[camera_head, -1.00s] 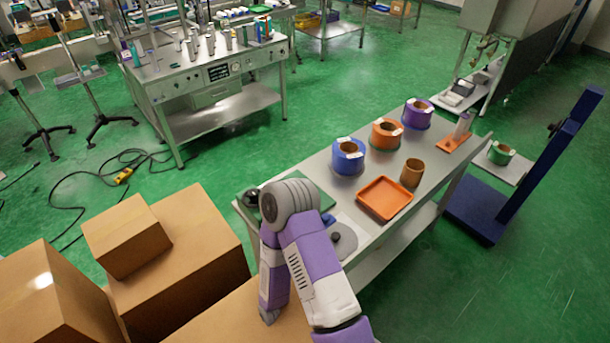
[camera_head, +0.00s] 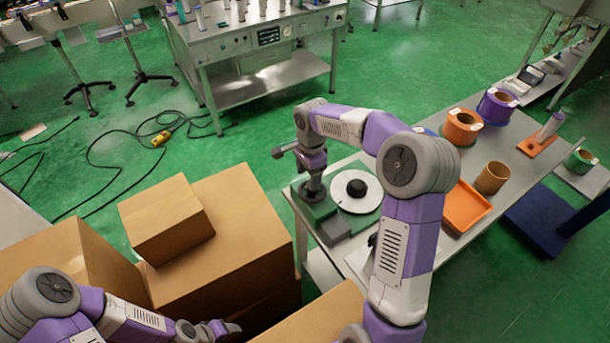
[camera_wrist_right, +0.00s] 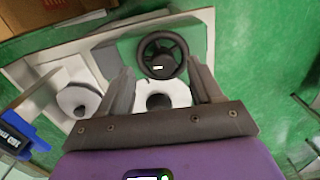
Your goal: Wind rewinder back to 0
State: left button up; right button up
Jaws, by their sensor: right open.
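The rewinder's green base (camera_head: 322,212) stands at the near left end of the grey bench. A white disc with a black hub (camera_head: 356,188) lies beside it. In the right wrist view a black spoked handwheel (camera_wrist_right: 163,55) lies beyond and between the two open fingers (camera_wrist_right: 160,80), with nothing seen held. A white ring-like part (camera_wrist_right: 163,96) shows nearer, between the fingers. My left gripper (camera_head: 222,329) is at the bottom left beside the boxes; its jaw gap is unclear.
Cardboard boxes (camera_head: 225,235) stand left of the bench. An orange tray (camera_head: 462,207), a brown roll (camera_head: 492,178), an orange spool (camera_head: 462,127) and a purple spool (camera_head: 497,105) are farther along the bench. Green floor is free behind the bench's left end.

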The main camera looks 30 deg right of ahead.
jog(key=shift+w+d+r+m, duration=0.2)
jog(key=shift+d+r+m, duration=0.35)
jog(key=shift+r, duration=0.2)
jog(key=shift+d, duration=0.25)
notch_tip(320, 180, down, 7)
jog(key=shift+r+b, duration=0.1)
jog(key=shift+b, duration=0.75)
jog(key=c, duration=1.1)
jog(key=shift+o, duration=0.2)
